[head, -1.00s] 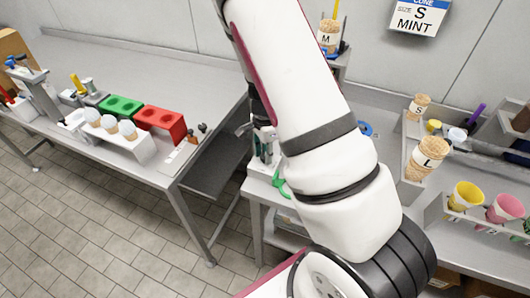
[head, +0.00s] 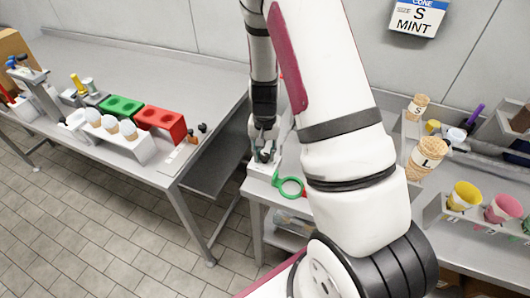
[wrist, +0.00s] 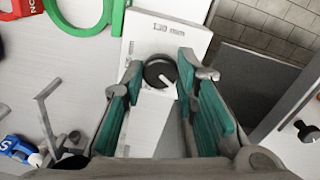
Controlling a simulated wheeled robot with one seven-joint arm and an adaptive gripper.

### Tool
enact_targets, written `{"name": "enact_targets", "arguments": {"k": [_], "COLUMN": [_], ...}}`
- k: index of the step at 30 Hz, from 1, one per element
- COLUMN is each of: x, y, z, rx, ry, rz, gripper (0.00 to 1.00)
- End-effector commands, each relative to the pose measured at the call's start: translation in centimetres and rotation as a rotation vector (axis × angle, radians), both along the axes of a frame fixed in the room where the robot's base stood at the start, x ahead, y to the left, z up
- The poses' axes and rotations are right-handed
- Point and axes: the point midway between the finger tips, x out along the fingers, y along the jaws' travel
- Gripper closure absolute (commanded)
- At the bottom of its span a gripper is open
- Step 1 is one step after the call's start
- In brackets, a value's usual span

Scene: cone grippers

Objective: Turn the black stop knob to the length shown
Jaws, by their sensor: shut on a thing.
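The black stop knob (wrist: 158,74) sits on a white block (wrist: 172,38) in the wrist view. A pale pointer line on the knob runs toward its lower right. A printed label on the block above the knob seems to read 130 mm. My gripper (wrist: 161,76), with teal pads, has one finger on each side of the knob and is shut on it. In the head view my gripper (head: 263,150) is low at the left end of the right bench. The knob is too small and covered to make out there.
The left bench (head: 180,75) carries green and red holders. Cups (head: 466,196) and cones (head: 427,160) stand to the right. A sign (head: 418,17) reads S MINT.

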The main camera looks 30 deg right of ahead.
Motion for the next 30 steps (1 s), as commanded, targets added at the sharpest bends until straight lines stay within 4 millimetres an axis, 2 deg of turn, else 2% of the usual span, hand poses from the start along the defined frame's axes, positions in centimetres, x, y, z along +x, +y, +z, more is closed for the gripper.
{"name": "enact_targets", "arguments": {"k": [15,30], "x": [0.08,0.10], "y": [0.01,0.03], "z": [0.10,0.06], "rx": [0.000,0.000], "ry": [-0.004,-0.002], "rz": [0.412,0.544], "gripper": [1.00,1.00]}}
